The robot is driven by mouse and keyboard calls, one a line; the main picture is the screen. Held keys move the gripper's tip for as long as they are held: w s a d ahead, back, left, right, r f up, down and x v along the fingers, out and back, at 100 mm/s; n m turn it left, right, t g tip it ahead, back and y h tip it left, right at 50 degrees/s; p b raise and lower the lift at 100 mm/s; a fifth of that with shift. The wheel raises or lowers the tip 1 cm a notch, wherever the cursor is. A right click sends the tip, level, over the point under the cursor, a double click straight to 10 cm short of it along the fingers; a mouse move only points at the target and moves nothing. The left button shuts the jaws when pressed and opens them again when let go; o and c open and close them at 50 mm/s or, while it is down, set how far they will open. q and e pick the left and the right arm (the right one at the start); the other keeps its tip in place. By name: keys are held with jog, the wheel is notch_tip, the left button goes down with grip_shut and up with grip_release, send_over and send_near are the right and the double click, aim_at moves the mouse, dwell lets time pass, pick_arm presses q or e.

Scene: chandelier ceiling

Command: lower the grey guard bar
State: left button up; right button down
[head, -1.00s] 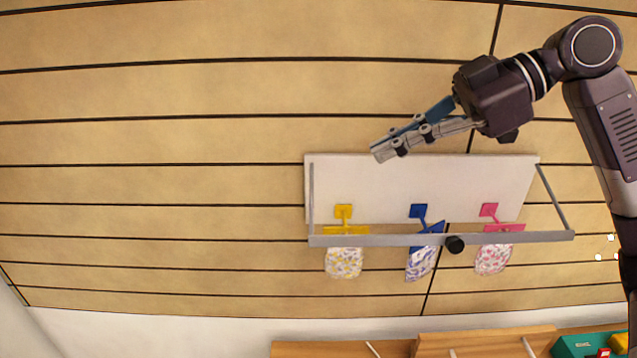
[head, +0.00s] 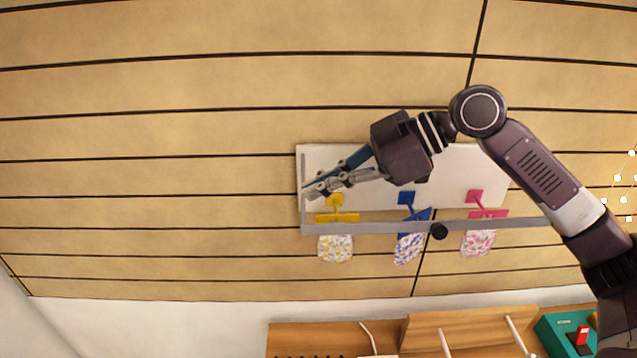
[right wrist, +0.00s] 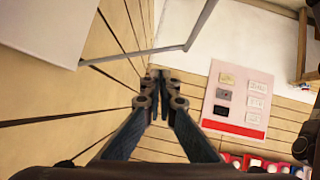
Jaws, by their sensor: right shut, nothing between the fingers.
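The grey guard bar (head: 380,228) runs across the front of a white board (head: 440,166), held at its left end by a thin side arm. My right gripper (head: 308,191) is shut and empty, in front of the board's left edge and above the bar's left end in the head view. In the right wrist view the fingertips (right wrist: 160,75) are near the bar's corner (right wrist: 185,47); I cannot tell whether they touch. My right arm hides the bar's right end. My left gripper is not in view.
Yellow (head: 337,218), blue (head: 413,214) and pink (head: 487,213) holders with patterned pieces hang at the bar. The wood-panelled surface left of the board is clear. Wooden panels and a green box (head: 565,335) stand below. The right wrist view shows a panel with labels (right wrist: 238,98).

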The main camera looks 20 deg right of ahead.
pick_arm(q)
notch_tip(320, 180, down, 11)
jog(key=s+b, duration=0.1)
jog(key=b, duration=0.9)
jog(key=shift+b, duration=0.35)
pick_arm(e)
notch_tip(320, 180, down, 6)
jog(key=w+n+t, duration=0.1)
jog(key=n+t, duration=0.2)
jog(key=t, duration=0.1)
jog(key=shift+w+d+f+n+h, duration=0.15)
jog(key=shift+w+f+n+h, duration=0.05)
jog(key=shift+f+n+h, duration=0.1)
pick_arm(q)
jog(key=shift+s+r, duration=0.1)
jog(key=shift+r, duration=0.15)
pick_arm(e)
jog(key=shift+r, duration=0.2)
